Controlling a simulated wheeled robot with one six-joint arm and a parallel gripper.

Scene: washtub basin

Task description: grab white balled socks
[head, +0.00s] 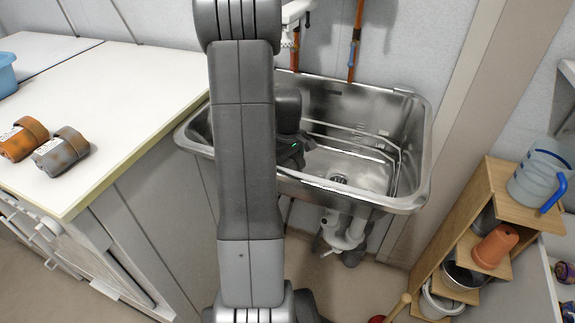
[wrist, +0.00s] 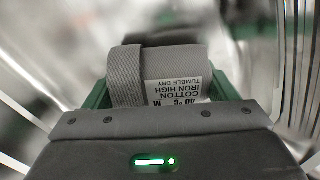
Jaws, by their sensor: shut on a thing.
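The white balled socks (wrist: 172,64) show in the wrist view as a pale grey ribbed bundle with a folded cuff and a printed cotton-wash label. They sit between the green fingers of my gripper (wrist: 158,88), which is shut on them. In the head view, my gripper (head: 291,152) is at the left part of the steel basin (head: 416,150), partly hidden behind my arm. The socks cannot be made out in the head view.
An orange-brown bundle (head: 22,138) and a grey one (head: 62,152) lie on the white counter (head: 120,90) at left. A wooden shelf (head: 480,215) with a blue-handled jug (head: 540,172) and pots stands at right. The basin's right part is empty.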

